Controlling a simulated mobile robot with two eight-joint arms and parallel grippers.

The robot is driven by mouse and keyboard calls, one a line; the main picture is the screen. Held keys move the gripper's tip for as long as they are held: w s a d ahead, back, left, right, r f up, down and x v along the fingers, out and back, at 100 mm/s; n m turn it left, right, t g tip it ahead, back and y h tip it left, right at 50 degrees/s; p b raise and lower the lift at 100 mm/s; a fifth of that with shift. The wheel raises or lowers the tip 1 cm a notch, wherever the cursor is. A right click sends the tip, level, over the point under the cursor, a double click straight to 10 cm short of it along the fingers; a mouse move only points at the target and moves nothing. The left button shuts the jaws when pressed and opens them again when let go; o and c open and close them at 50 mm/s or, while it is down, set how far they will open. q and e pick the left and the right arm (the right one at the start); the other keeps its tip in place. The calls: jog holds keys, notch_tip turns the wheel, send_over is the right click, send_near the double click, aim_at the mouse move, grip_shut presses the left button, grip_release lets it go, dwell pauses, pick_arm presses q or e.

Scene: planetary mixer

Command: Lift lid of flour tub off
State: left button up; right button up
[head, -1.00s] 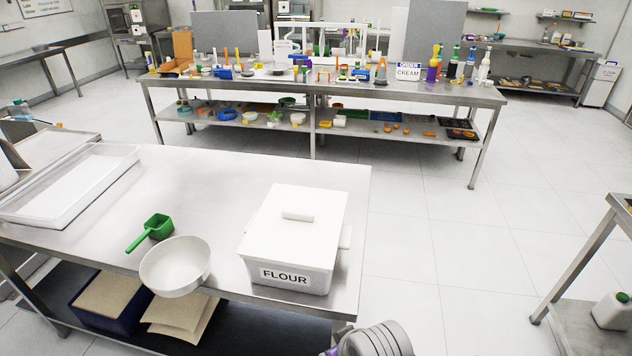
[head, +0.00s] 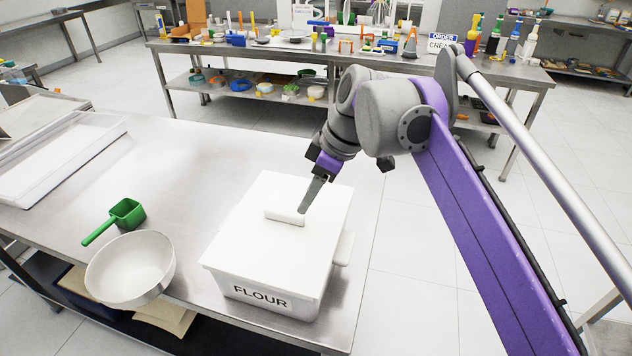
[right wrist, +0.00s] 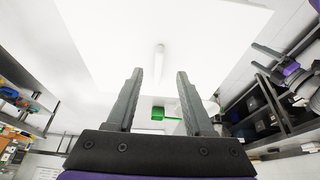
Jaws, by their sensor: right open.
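The flour tub (head: 262,293) is a white box labelled FLOUR, standing near the front right corner of the steel table. Its white lid (head: 245,222) lies on top, with a raised bar handle (head: 284,216) in the middle. My right gripper (head: 304,207) points down at the right end of the handle. In the right wrist view its two fingers (right wrist: 160,74) are apart, with the handle (right wrist: 159,58) seen end-on in the gap between them. I cannot tell whether the fingertips touch the lid. My left gripper is out of view.
A white bowl (head: 130,268) and a green scoop (head: 122,217) stand left of the tub. A white tray (head: 62,150) lies at the table's left. The table (head: 195,165) is clear behind the tub. A crowded bench (head: 270,52) stands farther back.

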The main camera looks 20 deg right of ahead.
aim_at(298, 215)
jog(key=x, duration=0.7)
jog(key=shift+b, duration=0.35)
jog(key=shift+d, duration=0.1)
grip_shut()
dwell(0.8)
dwell(0.3)
